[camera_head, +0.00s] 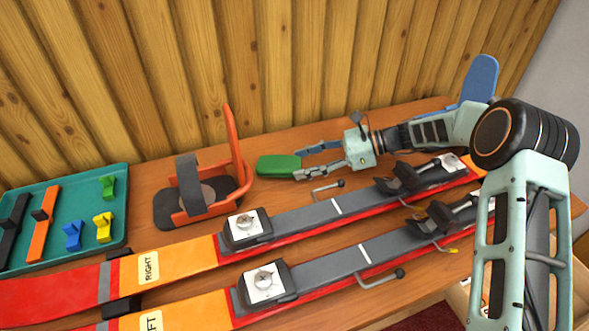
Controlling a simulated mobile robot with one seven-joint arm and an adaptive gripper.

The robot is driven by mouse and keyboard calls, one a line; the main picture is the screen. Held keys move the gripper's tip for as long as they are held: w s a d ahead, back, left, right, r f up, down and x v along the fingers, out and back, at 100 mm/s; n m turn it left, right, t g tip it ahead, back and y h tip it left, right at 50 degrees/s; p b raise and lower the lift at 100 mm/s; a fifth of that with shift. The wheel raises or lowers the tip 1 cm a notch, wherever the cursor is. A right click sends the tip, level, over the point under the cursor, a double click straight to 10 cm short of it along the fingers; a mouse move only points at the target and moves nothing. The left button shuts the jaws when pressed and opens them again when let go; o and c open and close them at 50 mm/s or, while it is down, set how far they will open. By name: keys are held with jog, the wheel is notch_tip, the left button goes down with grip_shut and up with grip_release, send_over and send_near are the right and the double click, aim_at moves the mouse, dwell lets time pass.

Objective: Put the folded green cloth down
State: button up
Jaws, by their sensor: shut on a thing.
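The folded green cloth (277,165) is a small flat green block near the back middle of the bench, in the head camera view. My gripper (303,164) reaches in from the right and is shut on the cloth's right end, with one finger on the far side and one on the near side. The cloth lies level and sticks out to the left of the fingertips. I cannot tell whether its underside touches the wooden bench (285,198) or hangs just above it.
An orange frame with a black strap and sole (205,188) stands left of the cloth. Two skis, one labelled RIGHT (185,259), cross the front with bindings. A teal tray (118,228) of coloured parts is at far left. The plank wall (200,70) is behind.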

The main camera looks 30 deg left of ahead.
aim_at(293, 166)
jog(key=s+a, duration=0.2)
jog(key=shift+s+a, duration=0.1)
jog(key=shift+s, duration=0.2)
jog(key=shift+w+f+b, duration=0.15)
jog(key=shift+f+b, duration=0.4)
jog(key=shift+f, duration=0.2)
jog(key=shift+f, duration=0.1)
jog(key=o, duration=1)
jog(key=shift+o, duration=0.2)
